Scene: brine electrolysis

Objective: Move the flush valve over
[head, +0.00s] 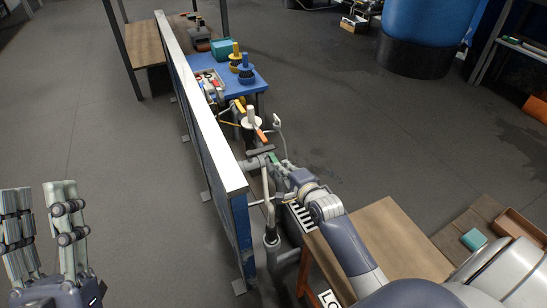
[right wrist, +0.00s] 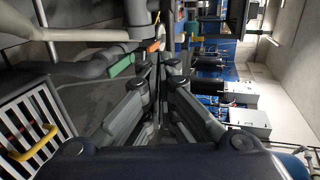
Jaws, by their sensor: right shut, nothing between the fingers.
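Several valve handles sit on the grey pipework beside the low panel wall. Which one is the flush valve is not marked. A green handle (head: 273,158) is closest to my right gripper (head: 280,169); it also shows in the right wrist view (right wrist: 121,65), left of the fingertips. An orange handle (head: 261,135) is just beyond it, and a yellow handle (head: 239,106) is farther back. My right gripper is shut and empty, by the pipes; whether it touches the green handle is unclear. My left gripper (head: 38,200) is open and empty at the far left, over bare floor.
The panel wall (head: 205,105) runs between my two grippers. A blue table (head: 232,82) with coloured parts stands behind the pipes. A wooden table (head: 395,240) lies under my right arm. A slatted grate (right wrist: 33,125) is left of the right gripper. Open floor lies right of the pipes.

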